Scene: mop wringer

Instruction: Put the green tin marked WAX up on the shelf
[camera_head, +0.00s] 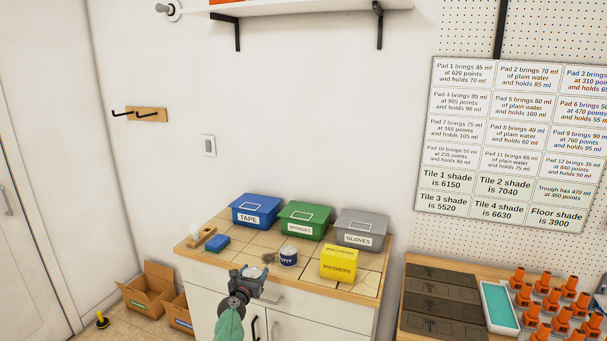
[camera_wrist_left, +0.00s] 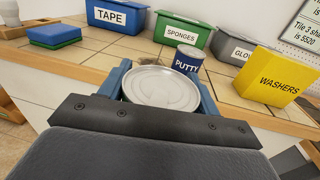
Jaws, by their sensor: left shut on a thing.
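My left gripper (camera_head: 254,280) is in front of the cabinet's near edge, shut on a round tin with a pale metal lid (camera_wrist_left: 160,88). In the left wrist view the tin sits between the two fingers of the left gripper (camera_wrist_left: 165,80), lid facing the camera. My right gripper is not in view.
The tiled cabinet top (camera_head: 215,258) holds blue TAPE (camera_head: 254,211), green SPONGES (camera_head: 304,220) and grey GLOVES (camera_head: 359,230) boxes, a PUTTY tin (camera_head: 288,257) and a yellow WASHERS box (camera_head: 339,263). An orange thing (camera_head: 226,2) is on the shelf.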

